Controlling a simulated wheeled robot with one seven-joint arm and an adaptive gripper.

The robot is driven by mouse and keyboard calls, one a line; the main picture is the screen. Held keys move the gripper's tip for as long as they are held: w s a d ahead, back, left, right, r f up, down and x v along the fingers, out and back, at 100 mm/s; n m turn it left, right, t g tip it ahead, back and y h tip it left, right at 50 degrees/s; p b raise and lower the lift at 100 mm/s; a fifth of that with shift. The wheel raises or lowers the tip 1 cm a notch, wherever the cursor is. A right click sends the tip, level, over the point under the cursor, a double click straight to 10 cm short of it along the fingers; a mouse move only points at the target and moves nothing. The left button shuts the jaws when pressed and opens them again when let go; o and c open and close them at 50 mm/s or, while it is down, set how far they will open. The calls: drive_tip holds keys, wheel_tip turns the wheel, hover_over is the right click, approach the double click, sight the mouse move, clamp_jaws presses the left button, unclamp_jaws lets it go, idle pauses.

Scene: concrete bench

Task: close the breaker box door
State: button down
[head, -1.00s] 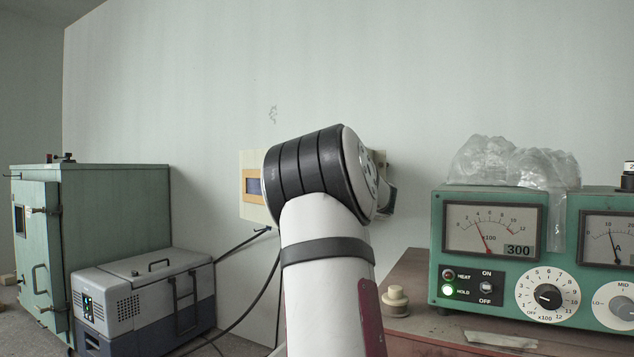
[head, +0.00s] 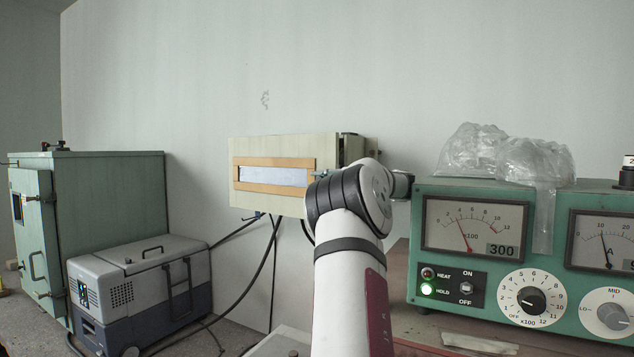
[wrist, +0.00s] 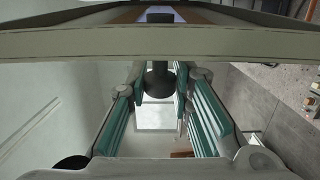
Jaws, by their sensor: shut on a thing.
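The breaker box (head: 355,148) is on the wall, partly hidden behind my arm in the head view. Its cream door (head: 272,148) has an orange-framed window and stands out from the box; how far is hard to tell. In the wrist view the door's edge (wrist: 230,42) runs across the top. My gripper (wrist: 160,76) has its teal-padded fingers on both sides of a dark round knob (wrist: 158,84) just below that edge, and is shut on it. In the head view my arm hides most of the gripper.
A green meter panel (head: 480,290) with a clear plastic bag (head: 505,155) on top stands close to the right of my arm. A grey cooler (head: 140,270) and a green cabinet (head: 110,200) are at the left. Black cables (head: 272,270) hang below the box.

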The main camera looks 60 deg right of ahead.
sight(319, 144)
drive_tip(key=shift+a+r, duration=0.1)
drive_tip(key=c, duration=1.4)
unclamp_jaws()
wheel_tip(319, 144, up, 10)
drive_tip(key=shift+f, duration=0.1)
